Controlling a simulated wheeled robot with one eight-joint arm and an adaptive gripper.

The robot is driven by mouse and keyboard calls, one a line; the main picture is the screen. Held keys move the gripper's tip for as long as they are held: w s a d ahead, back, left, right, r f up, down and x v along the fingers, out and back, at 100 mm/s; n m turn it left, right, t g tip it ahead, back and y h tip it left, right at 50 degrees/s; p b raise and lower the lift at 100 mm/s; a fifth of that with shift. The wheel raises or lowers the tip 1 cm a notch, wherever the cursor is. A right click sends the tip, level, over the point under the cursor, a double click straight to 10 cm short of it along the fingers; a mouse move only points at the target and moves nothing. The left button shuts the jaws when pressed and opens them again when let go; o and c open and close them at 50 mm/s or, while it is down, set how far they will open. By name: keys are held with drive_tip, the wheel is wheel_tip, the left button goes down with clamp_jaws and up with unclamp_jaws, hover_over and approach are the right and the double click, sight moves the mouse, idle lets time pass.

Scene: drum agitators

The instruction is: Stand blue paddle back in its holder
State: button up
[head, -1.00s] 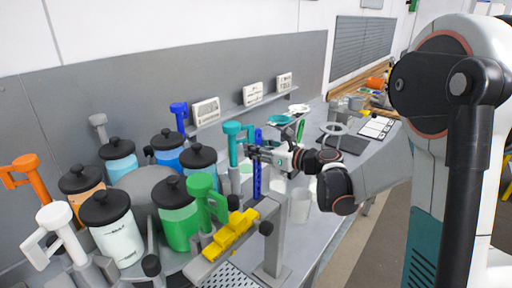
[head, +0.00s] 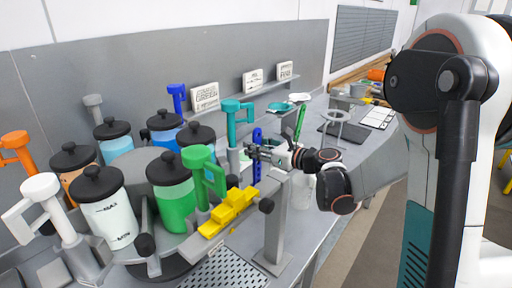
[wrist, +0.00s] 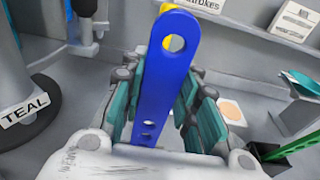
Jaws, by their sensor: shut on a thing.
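The blue paddle (head: 257,138) is a flat blue bar with holes. It stands roughly upright in my gripper (head: 254,152). In the wrist view the paddle (wrist: 165,80) runs up between the two teal-padded fingers, with one large hole near its top end and smaller holes lower down. My gripper (wrist: 165,105) is shut on it. The paddle's lower end is partly hidden by the gripper and by things in front in the head view. A green paddle (wrist: 295,140) leans in a small dark box at the right of the wrist view. I cannot tell which holder is the blue paddle's own.
Lidded jars, including a green one (head: 172,195) and a white one (head: 108,210), crowd the left. A teal post (head: 234,120) stands left of my gripper. A yellow block (head: 232,208) on a grey stand is in front. A wall shelf (head: 245,92) carries white signs.

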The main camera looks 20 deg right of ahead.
drive_tip(key=o, duration=1.1)
drive_tip(key=shift+o, duration=0.2)
drive_tip(key=v, duration=1.2)
